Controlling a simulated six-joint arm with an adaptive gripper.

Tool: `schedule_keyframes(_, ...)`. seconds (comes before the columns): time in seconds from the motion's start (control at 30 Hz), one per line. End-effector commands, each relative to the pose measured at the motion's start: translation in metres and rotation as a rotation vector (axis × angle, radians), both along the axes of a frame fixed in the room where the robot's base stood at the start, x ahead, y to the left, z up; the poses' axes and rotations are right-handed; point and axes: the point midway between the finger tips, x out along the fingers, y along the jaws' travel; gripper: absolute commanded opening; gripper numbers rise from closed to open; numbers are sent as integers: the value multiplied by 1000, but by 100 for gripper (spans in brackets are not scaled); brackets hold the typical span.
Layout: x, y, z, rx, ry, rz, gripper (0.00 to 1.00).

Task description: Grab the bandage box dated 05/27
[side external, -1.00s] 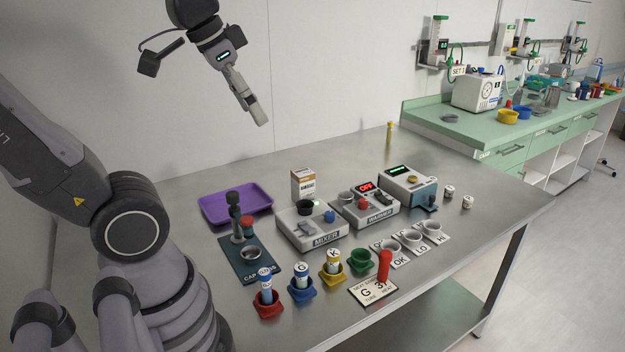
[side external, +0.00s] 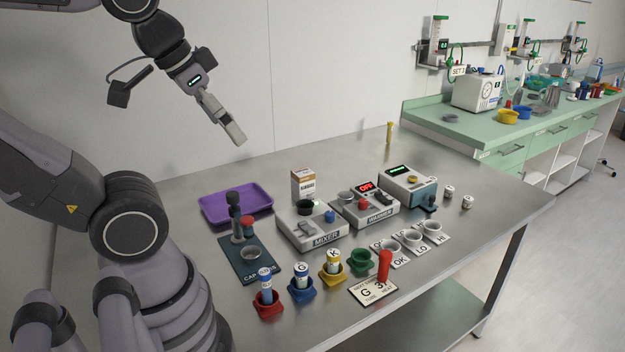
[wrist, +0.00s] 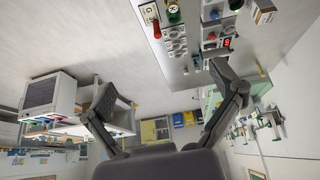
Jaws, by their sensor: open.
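A small white and brown box (side external: 303,186) with printed lettering stands upright on the steel table, just behind the mixer. Its print is too small for me to read a date. What seems to be the same box (wrist: 264,12) shows at the top right of the wrist view, partly cut off by the frame edge. My gripper (side external: 236,136) is in the air above the back of the table, up and to the left of the box, and touches nothing. In the wrist view its fingers (wrist: 162,82) are spread apart with nothing between them.
The mixer (side external: 304,236) and the warmer (side external: 368,212) stand in front of and to the right of the box. A purple tray (side external: 236,204) lies to its left. Coloured cups with vials line the front. The table behind the box is clear up to the wall.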

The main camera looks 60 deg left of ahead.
Motion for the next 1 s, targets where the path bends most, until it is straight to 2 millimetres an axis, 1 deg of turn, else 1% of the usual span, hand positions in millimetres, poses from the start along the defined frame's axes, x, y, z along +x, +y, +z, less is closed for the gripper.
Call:
schedule_keyframes(0.23,1,0,0,0,1,-1,94)
schedule_keyframes(0.33,9,0,2,-6,11,-9,94)
schedule_keyframes(0.37,15,0,3,-10,16,-15,94)
schedule_keyframes(0.47,46,2,6,-31,38,-46,94)
schedule_keyframes(0.57,93,14,6,-63,47,-83,94)
schedule_keyframes(0.6,113,22,3,-76,45,-96,94)
schedule_keyframes(0.67,142,38,-3,-92,36,-110,94)
schedule_keyframes(0.7,161,51,-9,-100,27,-116,94)
schedule_keyframes(0.77,189,74,-20,-109,11,-121,94)
schedule_keyframes(0.8,206,92,-30,-113,0,-122,94)
schedule_keyframes(0.87,228,121,-48,-114,-18,-118,94)
schedule_keyframes(0.9,241,143,-62,-111,-31,-112,94)
schedule_keyframes(0.97,257,177,-85,-104,-48,-99,94)
schedule_keyframes(1.0,265,201,-103,-97,-58,-88,94)
